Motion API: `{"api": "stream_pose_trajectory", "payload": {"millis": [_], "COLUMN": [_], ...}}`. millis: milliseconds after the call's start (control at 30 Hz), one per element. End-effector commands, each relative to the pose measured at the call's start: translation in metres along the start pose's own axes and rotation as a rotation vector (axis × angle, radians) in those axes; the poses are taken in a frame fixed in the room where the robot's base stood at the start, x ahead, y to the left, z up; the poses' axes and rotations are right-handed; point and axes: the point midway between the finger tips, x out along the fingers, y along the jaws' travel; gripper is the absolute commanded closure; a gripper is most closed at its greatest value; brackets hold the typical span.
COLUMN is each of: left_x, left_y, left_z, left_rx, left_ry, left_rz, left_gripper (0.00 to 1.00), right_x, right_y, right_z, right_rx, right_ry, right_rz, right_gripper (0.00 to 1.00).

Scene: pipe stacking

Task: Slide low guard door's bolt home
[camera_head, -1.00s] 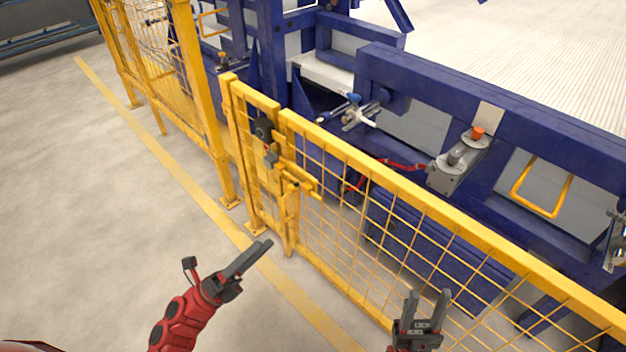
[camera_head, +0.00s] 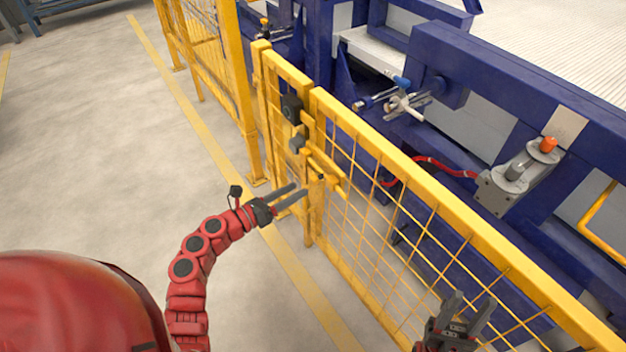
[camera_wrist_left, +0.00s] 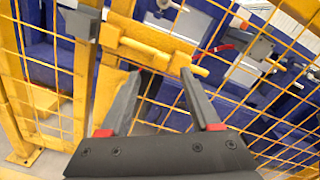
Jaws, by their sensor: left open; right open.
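The low yellow mesh guard (camera_head: 430,195) runs diagonally across the head view. Its yellow bolt (camera_head: 324,166) sits near the top, by the gap between the narrow left panel and the long right panel. In the left wrist view the bolt (camera_wrist_left: 150,50) lies just beyond the fingertips, with a yellow peg (camera_wrist_left: 198,72) at its right. My left gripper (camera_head: 301,188) is open and empty, pointing at the bolt from the near side; its fingers (camera_wrist_left: 160,76) straddle the space below the bolt. My right gripper (camera_head: 475,298) is open and empty by the right panel, lower right.
A dark latch box (camera_head: 291,108) is mounted on the guard above the bolt. Blue machinery (camera_head: 530,105) with clamps and a grey unit with an orange knob (camera_head: 549,145) stands behind. A taller yellow fence (camera_head: 237,90) stands at left. The floor (camera_head: 100,150) at left is clear.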

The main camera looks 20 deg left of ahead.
Motion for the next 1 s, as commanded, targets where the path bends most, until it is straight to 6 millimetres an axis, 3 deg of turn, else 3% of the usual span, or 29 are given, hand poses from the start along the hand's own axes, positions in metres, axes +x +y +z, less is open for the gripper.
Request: {"api": "stream_pose_trajectory", "payload": {"millis": [100, 300, 733, 1000], "left_x": [0.027, 0.057, 0.067, 0.067], "left_y": [-0.001, 0.000, 0.000, 0.000], "left_z": [0.002, 0.001, 0.000, 0.000], "left_rx": [0.000, -0.001, 0.000, -0.001], "left_ry": [-0.002, -0.002, 0.000, 0.000], "left_rz": [-0.003, -0.001, 0.000, 0.000], "left_gripper": [0.36, 0.36, 0.36, 0.85], "right_x": [0.002, 0.002, 0.002, 0.002], "right_y": [0.000, 0.000, 0.000, 0.000], "right_z": [0.000, 0.000, 0.000, 0.000], "right_rx": [0.000, 0.000, 0.000, 0.000], "right_ry": [0.000, 0.000, 0.000, 0.000], "right_rz": [0.000, 0.000, 0.000, 0.000], "right_gripper": [0.54, 0.54, 0.54, 0.54]}}
